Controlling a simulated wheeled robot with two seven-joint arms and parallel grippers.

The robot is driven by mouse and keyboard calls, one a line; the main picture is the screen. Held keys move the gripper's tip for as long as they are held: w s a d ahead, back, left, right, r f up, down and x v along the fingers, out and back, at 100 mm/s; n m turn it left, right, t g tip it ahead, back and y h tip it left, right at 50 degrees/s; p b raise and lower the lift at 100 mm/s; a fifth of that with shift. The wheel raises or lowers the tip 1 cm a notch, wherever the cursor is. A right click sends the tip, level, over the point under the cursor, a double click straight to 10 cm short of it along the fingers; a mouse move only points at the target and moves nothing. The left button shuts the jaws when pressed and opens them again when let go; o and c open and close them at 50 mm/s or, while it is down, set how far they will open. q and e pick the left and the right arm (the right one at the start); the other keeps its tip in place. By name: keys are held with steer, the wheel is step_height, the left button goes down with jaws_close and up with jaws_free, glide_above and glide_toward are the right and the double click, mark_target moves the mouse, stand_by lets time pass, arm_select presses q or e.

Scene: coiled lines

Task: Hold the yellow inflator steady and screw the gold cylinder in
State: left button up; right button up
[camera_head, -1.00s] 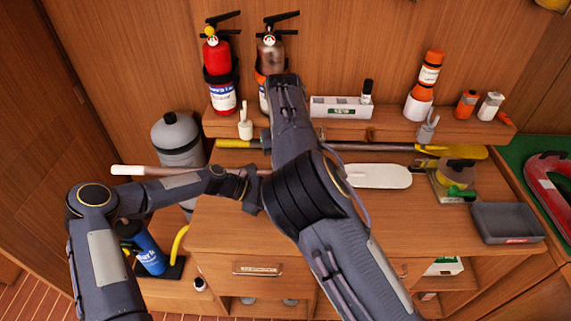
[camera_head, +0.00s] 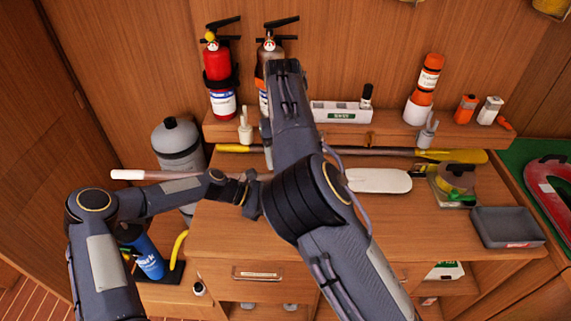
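I cannot make out the yellow inflator or the gold cylinder for certain; my arms cover the middle of the workbench. My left arm comes in from the left, and what seems to be the base of my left gripper (camera_head: 250,197) is beside the dark joint of my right arm. Its fingers are hidden, so I cannot see whether they hold anything. My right arm rises from the bottom right across the bench, its far end in front of the second fire extinguisher. My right gripper is hidden from view.
A shelf (camera_head: 385,127) behind the bench holds a red extinguisher (camera_head: 218,63), a white box (camera_head: 341,112) and an orange-and-white canister (camera_head: 428,78).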

steer(key=shift+r, duration=0.25)
arm_select(q)
steer(key=o, duration=1)
steer(key=shift+c, duration=0.2)
